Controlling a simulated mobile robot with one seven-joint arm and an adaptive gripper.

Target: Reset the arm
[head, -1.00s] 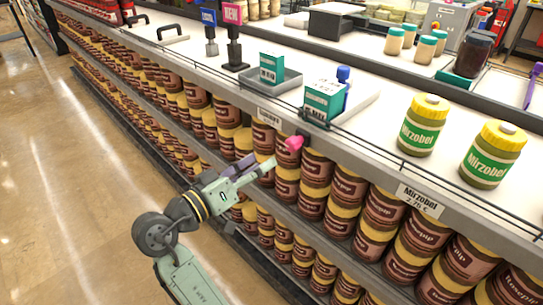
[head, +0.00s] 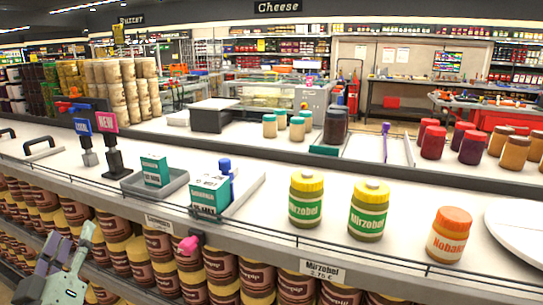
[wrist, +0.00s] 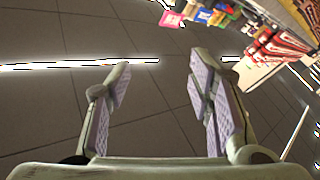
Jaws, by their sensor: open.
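My gripper (head: 66,256) is at the lower left of the head view, in front of the shelf of brown jars. In the wrist view my gripper (wrist: 158,85) has its two purple-padded fingers spread wide with nothing between them. Tiled floor shows behind the fingers. The rest of my arm is mostly out of the head view.
The shelf top (head: 270,210) carries green-labelled Mirzobel jars (head: 306,199), a Nobake jar (head: 449,235), teal boxes (head: 210,195) and a grey tray (head: 172,188). A pink knob (head: 188,244) sticks out from the shelf front. Open floor (wrist: 45,115) lies below the gripper.

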